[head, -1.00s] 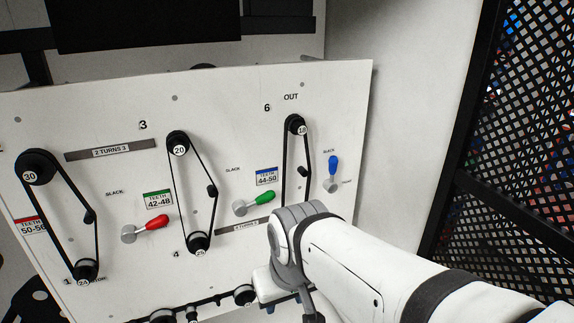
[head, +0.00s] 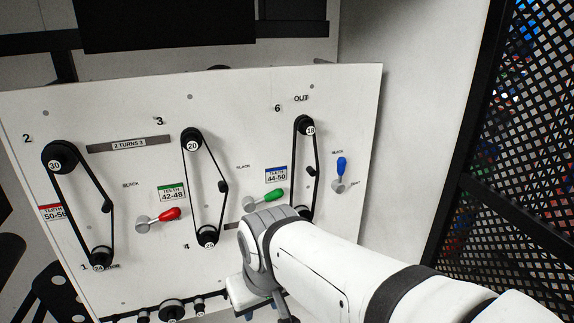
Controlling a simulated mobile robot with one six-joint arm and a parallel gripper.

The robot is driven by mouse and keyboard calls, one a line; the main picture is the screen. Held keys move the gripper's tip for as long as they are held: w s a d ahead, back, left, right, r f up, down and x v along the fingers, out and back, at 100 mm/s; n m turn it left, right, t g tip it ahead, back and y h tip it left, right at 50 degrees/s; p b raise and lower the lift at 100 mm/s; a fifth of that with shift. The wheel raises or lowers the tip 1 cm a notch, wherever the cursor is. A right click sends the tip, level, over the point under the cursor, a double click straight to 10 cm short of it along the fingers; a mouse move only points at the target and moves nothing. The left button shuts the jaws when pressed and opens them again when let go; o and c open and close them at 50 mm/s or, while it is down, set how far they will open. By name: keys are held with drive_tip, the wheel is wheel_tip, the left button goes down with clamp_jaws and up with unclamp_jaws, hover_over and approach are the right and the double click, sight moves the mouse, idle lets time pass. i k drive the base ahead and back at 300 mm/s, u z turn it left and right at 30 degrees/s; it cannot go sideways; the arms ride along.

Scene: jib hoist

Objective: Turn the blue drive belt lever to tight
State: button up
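The blue lever (head: 342,166) is at the right end of the white panel in the head view. Its blue handle points up from a grey round pivot, toward the small SLACK label above it. A small label, probably TIGHT, sits to the right of the pivot. Nothing covers the lever. The black drive belt (head: 317,155) beside it runs down from the pulley marked 18, its lower end partly hidden by my arm. My arm's wrist is below and left of the lever, apart from it. My gripper's fingers do not show; they are past the bottom edge or hidden.
A green lever (head: 273,196) and a red lever (head: 169,214) are on the same panel (head: 100,115), left of the blue one. Other belts and pulleys stand out from it. A black mesh screen (head: 505,170) is at the right. The space right of the blue lever looks clear.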

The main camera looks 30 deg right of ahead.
sight(338, 187)
drive_tip(key=k, duration=1.75)
drive_tip(key=z, duration=0.3)
drive_tip(key=i, duration=1.7)
drive_tip(key=z, duration=0.05)
